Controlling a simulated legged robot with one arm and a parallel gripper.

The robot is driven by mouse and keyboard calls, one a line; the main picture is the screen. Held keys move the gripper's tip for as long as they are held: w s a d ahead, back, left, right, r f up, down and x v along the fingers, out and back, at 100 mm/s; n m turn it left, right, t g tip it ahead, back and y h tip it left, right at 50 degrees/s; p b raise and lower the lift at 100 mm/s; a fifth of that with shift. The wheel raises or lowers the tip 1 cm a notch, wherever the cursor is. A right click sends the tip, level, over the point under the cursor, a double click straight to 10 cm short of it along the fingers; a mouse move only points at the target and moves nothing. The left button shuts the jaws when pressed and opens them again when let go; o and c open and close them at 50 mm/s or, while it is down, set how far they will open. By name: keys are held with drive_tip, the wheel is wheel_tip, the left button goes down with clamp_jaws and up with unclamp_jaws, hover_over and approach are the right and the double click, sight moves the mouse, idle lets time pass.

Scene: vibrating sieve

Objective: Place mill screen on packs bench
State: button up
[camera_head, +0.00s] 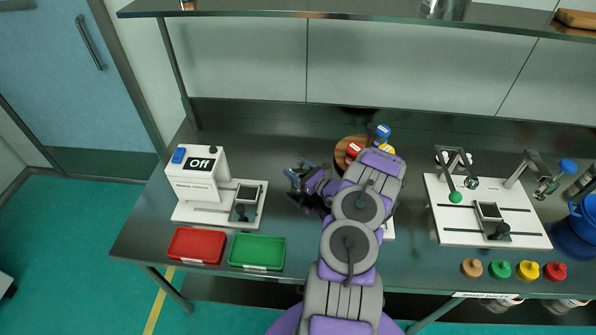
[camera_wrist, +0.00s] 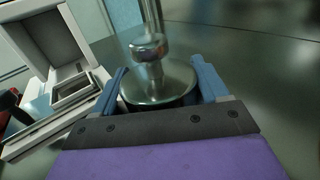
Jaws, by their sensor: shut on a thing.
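My gripper (camera_head: 297,172) is over the middle of the dark metal bench (camera_head: 140,240), to the right of the white machine. In the wrist view its two blue fingers (camera_wrist: 160,90) are closed around a shiny round metal piece (camera_wrist: 165,78) with a knob and upright stem. I cannot tell for sure whether this piece is the mill screen. In the head view it is too small and dark to make out at the gripper. The wrist view does not show clearly whether its base touches the bench.
A white machine reading "Off" (camera_head: 200,175) stands left, with red (camera_head: 196,246) and green (camera_head: 257,251) trays in front. A round wooden holder (camera_head: 343,158) with coloured-top items is behind my arm. A white fixture board (camera_head: 460,225) and several coloured knobs stand right. A shelf (camera_head: 330,10) hangs above.

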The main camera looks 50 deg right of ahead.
drive_tip(key=o, duration=1.3)
drive_tip(key=shift+s, duration=0.1)
drive_tip(key=s+p, duration=0.1)
drive_tip(key=s, duration=0.6)
drive_tip(key=s+p, duration=0.1)
drive_tip(key=s, duration=0.2)
drive_tip(key=shift+s+d+r+p, duration=0.1)
drive_tip(key=shift+s+d+p, duration=0.15)
drive_tip(key=shift+s+p, duration=0.05)
drive_tip(key=shift+s, duration=0.6)
